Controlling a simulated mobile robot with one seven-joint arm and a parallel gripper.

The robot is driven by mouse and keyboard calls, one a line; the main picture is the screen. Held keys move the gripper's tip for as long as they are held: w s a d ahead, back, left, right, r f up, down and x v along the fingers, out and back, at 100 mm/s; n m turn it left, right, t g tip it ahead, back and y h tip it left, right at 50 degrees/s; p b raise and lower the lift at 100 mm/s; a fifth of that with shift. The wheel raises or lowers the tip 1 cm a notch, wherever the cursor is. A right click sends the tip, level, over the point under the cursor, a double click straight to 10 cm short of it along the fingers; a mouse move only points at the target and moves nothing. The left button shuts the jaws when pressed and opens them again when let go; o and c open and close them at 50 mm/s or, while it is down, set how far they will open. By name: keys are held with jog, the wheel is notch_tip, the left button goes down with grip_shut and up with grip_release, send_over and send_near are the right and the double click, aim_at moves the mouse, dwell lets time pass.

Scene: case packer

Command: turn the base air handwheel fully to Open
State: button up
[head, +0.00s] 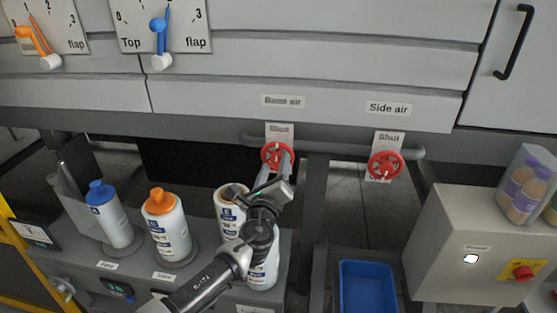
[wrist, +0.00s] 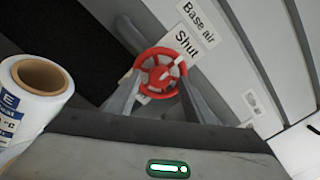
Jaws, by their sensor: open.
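The base air handwheel (head: 276,155) is red and spoked, on a pipe under the grey panel. A "Base air" label (head: 283,100) is above it, and a plate (head: 279,129) right over the wheel reads "Shut". In the wrist view the handwheel (wrist: 158,72) is near the top middle, with the "Shut" plate (wrist: 187,45) beside it. My gripper (head: 278,160) is open, its two fingers reaching up to the wheel. In the wrist view my gripper (wrist: 160,80) has one finger on each side of the wheel. I cannot tell whether they touch it.
The red side air handwheel (head: 386,165) is to the right, also marked "Shut". A white bottle (head: 230,208) stands close left of my gripper, others further left. A blue bin (head: 368,285) is below right, near a grey control box (head: 445,235). The panel overhangs the pipe.

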jog(key=shift+w, duration=0.15)
jog(key=c, duration=1.1)
jog(key=shift+o, duration=0.2)
